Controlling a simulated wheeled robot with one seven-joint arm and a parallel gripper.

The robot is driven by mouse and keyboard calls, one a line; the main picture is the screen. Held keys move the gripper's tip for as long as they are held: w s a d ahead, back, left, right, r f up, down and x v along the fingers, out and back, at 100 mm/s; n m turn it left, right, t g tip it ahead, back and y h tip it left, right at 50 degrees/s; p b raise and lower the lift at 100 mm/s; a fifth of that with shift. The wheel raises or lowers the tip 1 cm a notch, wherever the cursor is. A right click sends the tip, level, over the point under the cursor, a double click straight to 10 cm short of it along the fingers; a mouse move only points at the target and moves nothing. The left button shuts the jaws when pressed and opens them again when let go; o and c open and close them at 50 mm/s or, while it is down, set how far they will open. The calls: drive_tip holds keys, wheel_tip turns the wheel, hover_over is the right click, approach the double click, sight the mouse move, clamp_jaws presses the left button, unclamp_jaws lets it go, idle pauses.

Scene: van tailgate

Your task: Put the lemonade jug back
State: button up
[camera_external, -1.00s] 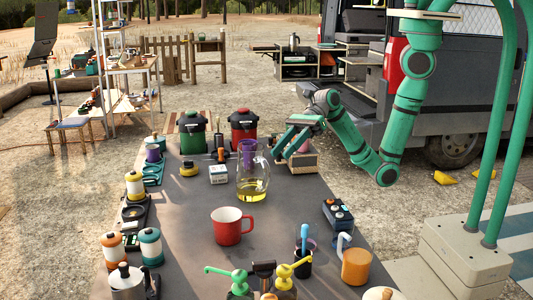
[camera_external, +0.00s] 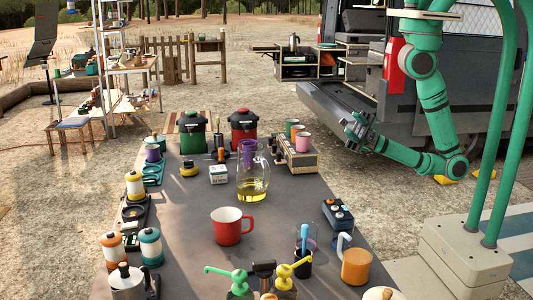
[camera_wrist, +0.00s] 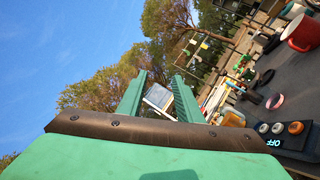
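The lemonade jug (camera_external: 252,184) is clear glass with yellow liquid in its bottom. It stands upright on the grey table (camera_external: 189,239), with a purple item (camera_external: 248,152) showing at its upper part; I cannot tell whether that is inside or behind. My gripper (camera_external: 355,125) is raised to the right of the jug, past the table's right edge and in front of the van's tailgate. In the wrist view my gripper (camera_wrist: 158,88) has its two green fingers apart with nothing between them. The jug cannot be made out in the wrist view.
A wooden caddy with cups (camera_external: 299,158) stands right of the jug. A red mug (camera_external: 232,226) stands in front of it. Green (camera_external: 193,133) and red (camera_external: 243,126) lidded pots stand behind. A black button box (camera_external: 339,217) sits near the right edge. Bare table surrounds the mug.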

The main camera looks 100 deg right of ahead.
drive_tip(key=s+d+f+m+h, duration=0.7)
drive_tip(key=d+f+m+h, duration=0.2)
drive_tip(key=m, duration=0.6)
drive_tip(key=s+d+f+m+t+h, duration=0.1)
drive_tip(key=s+d+f+m+h, duration=0.6)
drive_tip(key=m, duration=0.9)
drive_tip(key=d+f+h, duration=0.2)
drive_tip(key=d+f, duration=0.2)
drive_tip(key=f, duration=0.1)
drive_tip(key=shift+s+m+h, duration=0.3)
drive_tip(key=shift+s, duration=0.1)
